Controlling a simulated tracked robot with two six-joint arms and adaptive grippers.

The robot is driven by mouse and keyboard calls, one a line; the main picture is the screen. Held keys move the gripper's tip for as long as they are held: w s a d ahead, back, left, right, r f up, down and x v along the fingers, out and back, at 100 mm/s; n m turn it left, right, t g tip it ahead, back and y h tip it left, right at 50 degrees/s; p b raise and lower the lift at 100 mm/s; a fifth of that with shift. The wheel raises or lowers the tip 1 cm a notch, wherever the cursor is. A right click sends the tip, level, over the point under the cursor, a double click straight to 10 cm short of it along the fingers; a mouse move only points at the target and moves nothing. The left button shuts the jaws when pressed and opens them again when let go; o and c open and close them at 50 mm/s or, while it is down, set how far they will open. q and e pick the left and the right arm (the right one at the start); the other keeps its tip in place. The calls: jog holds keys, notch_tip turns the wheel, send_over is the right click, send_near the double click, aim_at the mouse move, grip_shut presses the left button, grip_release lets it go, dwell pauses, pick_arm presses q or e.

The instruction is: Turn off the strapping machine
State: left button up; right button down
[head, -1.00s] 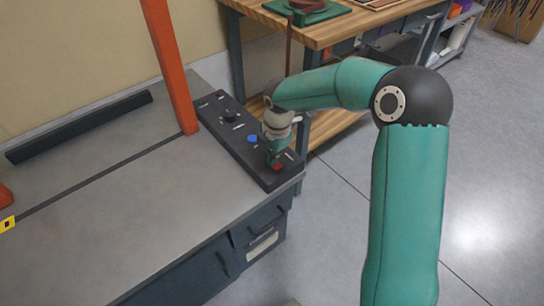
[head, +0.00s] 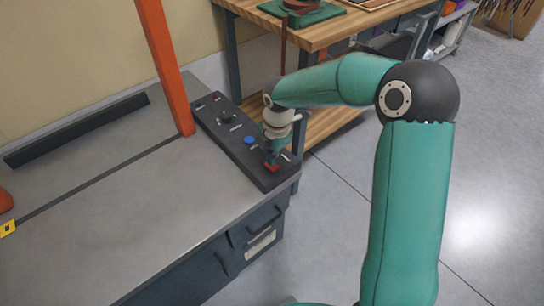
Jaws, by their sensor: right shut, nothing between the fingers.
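The strapping machine (head: 110,220) has a grey top with an orange arch post (head: 165,65). Its black control panel (head: 215,129) lies along the right edge of the top. The panel carries a black knob (head: 226,117), a blue button (head: 250,140) and a red switch (head: 271,168) near its front end. My right gripper (head: 272,160) points down at the red switch, shut and empty, with its fingertips at or just above it. I cannot tell whether they touch. The gripper hides part of the switch. My left gripper is not in view.
A wooden workbench (head: 335,28) with a lower shelf stands behind the machine and holds a green item (head: 300,14). A black bar (head: 80,130) lies at the back of the machine top. The grey floor (head: 490,190) at the right is open.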

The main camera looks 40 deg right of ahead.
notch_tip(320, 180, up, 12)
jog(key=w+p, duration=0.1)
jog(key=p, duration=0.1)
jog(key=shift+p, duration=0.3)
jog(key=shift+f, duration=0.1)
